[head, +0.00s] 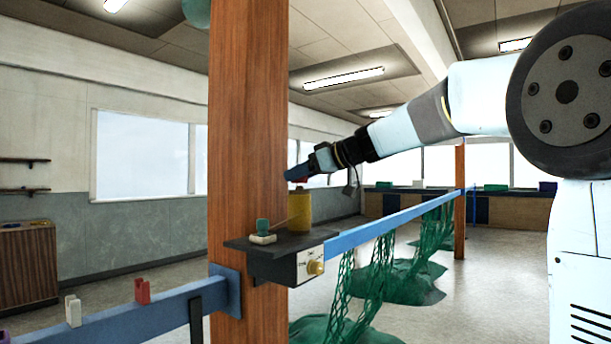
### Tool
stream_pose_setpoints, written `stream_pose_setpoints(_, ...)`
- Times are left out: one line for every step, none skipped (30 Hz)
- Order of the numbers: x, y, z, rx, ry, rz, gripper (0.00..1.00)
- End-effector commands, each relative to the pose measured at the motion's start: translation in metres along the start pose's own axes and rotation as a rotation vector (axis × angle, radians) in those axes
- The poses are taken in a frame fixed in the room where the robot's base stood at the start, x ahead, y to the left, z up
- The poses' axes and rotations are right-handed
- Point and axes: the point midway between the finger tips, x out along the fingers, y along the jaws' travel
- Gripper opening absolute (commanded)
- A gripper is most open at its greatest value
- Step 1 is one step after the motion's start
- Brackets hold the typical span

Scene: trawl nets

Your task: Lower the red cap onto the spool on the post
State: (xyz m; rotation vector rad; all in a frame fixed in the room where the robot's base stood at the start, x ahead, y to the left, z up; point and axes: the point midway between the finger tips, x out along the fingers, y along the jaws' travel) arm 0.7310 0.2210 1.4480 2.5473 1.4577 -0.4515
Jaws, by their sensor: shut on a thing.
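A yellow spool (299,213) stands upright on a small dark shelf (256,244) beside the thick wooden post (247,130). My gripper (295,174) comes in from the right, just above the spool, with its blue fingers close to the post. A narrow gap seems to lie between the cap and the spool's top. The cap's tilt and exact alignment over the spool are too small to tell.
A green-topped white piece (263,232) sits on the shelf left of the spool. A box with a yellow knob (315,267) is at the shelf's front. Blue rails run from the post, with green nets (385,265) hanging right and a red clip (142,291) left.

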Motion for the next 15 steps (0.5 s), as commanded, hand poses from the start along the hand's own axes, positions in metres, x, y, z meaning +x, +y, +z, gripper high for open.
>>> stream_pose_setpoints(0.0, 0.0, 0.0, 0.0, 0.0, 0.0, 0.18)
stream_pose_setpoints(0.0, 0.0, 0.0002, 0.0, 0.0, 0.0, 0.18)
stream_pose_setpoints(0.0001, 0.0001, 0.0005, 0.0, 0.0, 0.0, 0.18)
stream_pose_setpoints(0.0002, 0.0001, 0.0008, 0.0, 0.0, 0.0, 0.18)
stream_pose_setpoints(0.0003, 0.0001, 0.0013, 0.0, 0.0, 0.0, 0.18)
stream_pose_setpoints(0.0006, 0.0002, 0.0022, 0.001, 0.0, 0.0, 0.18)
stream_pose_setpoints(0.0008, 0.0002, 0.0029, 0.001, 0.0, 0.0, 0.18)
stream_pose_setpoints(0.0011, 0.0002, 0.0036, 0.001, 0.0, 0.0, 0.18)
stream_pose_setpoints(0.0015, 0.0002, 0.0048, 0.001, 0.0, 0.0, 0.18)
stream_pose_setpoints(0.0018, 0.0002, 0.0056, 0.001, 0.0, 0.0, 0.18)
stream_pose_setpoints(0.002, 0.0003, 0.0064, 0.0, 0.0, 0.0, 0.18)
stream_pose_setpoints(0.0024, 0.0003, 0.0075, 0.0, -0.001, 0.0, 0.18)
stream_pose_setpoints(0.0026, 0.0004, 0.0082, 0.0, -0.001, 0.001, 0.18)
stream_pose_setpoints(0.0028, 0.0004, 0.009, 0.0, 0.0, 0.001, 0.18)
stream_pose_setpoints(0.0032, 0.0005, 0.0099, 0.0, 0.0, 0.001, 0.18)
